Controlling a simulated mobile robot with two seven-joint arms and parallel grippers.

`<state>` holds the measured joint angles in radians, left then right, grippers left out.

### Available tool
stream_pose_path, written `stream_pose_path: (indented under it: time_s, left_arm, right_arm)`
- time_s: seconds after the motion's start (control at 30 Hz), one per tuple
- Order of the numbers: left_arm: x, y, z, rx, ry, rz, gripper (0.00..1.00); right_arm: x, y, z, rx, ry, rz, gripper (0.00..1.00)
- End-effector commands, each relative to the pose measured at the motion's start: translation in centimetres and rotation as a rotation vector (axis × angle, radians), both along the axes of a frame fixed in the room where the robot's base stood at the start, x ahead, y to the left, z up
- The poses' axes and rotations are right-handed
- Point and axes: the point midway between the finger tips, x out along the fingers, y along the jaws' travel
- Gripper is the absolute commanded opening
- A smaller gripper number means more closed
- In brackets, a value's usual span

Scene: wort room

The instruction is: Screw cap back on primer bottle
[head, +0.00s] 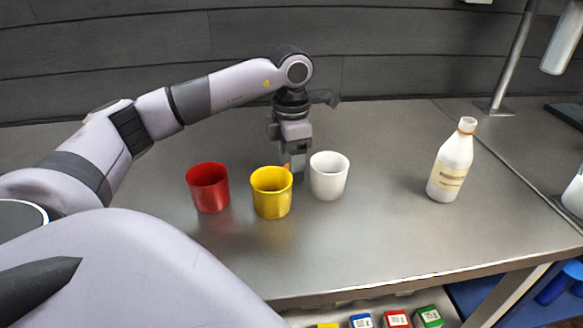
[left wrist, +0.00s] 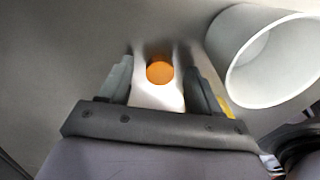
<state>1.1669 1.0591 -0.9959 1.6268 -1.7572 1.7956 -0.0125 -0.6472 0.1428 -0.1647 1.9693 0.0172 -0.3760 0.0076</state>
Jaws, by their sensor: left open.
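A white primer bottle (head: 451,170) with a label stands upright at the right of the metal bench. Its narrow neck has an orange-brown ring and no orange cap shows on top. My left gripper (head: 293,170) points down behind the yellow and white cups, far left of the bottle. A small orange cap shows partly behind the yellow cup in the head view (head: 287,167). In the left wrist view the cap (left wrist: 160,72) lies between the two open fingers (left wrist: 160,85), with gaps on both sides. My right gripper is not in view.
A red cup (head: 208,189), a yellow cup (head: 271,195) and a white cup (head: 329,178) stand close in front of the left gripper. The white cup (left wrist: 262,55) is close beside a finger. Bench between white cup and bottle is clear. A metal post (head: 510,60) stands behind.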

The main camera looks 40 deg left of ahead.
Motion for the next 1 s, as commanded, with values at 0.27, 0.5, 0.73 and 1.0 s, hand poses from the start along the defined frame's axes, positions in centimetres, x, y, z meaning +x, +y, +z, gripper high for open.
stream_pose_path:
  time_s: [0.27, 0.5, 0.73, 1.0]
  left_arm:
    - [0.0, 0.0, 0.0, 0.000, 0.000, 0.000, 0.04]
    - [0.0, 0.0, 0.1, 0.000, 0.000, 0.000, 0.04]
    - [0.1, 0.0, 1.3, -0.001, -0.003, 0.000, 0.04]
    - [0.2, -0.1, 7.2, -0.003, -0.007, 0.000, 0.04]
  right_arm:
    - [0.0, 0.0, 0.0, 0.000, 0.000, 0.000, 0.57]
    - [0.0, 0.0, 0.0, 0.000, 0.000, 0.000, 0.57]
    - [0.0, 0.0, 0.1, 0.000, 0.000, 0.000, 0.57]
    - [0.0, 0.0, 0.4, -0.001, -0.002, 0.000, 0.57]
